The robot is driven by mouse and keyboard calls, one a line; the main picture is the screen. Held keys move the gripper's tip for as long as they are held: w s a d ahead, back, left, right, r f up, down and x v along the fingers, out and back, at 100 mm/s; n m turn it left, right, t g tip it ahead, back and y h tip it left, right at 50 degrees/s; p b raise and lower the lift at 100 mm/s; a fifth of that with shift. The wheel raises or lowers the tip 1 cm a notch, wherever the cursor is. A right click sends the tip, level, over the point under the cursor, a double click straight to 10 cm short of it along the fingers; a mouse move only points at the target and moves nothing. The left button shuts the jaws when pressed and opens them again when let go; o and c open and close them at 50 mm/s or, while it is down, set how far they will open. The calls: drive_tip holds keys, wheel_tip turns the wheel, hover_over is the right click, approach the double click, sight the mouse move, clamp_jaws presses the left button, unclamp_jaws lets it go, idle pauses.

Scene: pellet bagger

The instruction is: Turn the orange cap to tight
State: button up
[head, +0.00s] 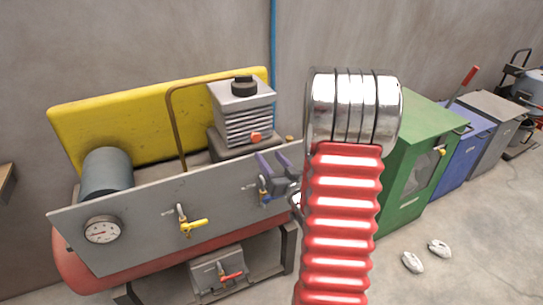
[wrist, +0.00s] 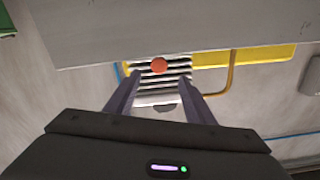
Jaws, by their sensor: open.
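The orange cap (head: 256,137) sits low on the front of a grey finned compressor block (head: 243,97). In the wrist view the orange cap (wrist: 159,65) shows round, ahead of the fingertips and between their lines. My gripper (head: 271,157) is open and empty, with its two dark purple fingers apart, just below and right of the cap in the head view. It also shows in the wrist view (wrist: 160,80), with one finger on each side of the finned block. The fingers do not appear to touch the cap. No tightness mark is legible.
A tilted grey panel (head: 140,232) stands in front of the block, with a gauge (head: 102,230), a yellow-handled valve (head: 193,228) and a blue-handled valve (head: 265,197). A copper pipe (head: 172,125) rises left of the block. A green cabinet (head: 412,170) stands at right.

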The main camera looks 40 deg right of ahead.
drive_tip(key=shift+s+a, duration=0.1)
drive_tip(key=shift+s, duration=0.6)
drive_tip(key=shift+r+n, duration=0.15)
drive_tip(key=shift+n, duration=2.75)
drive_tip(key=shift+w, duration=0.1)
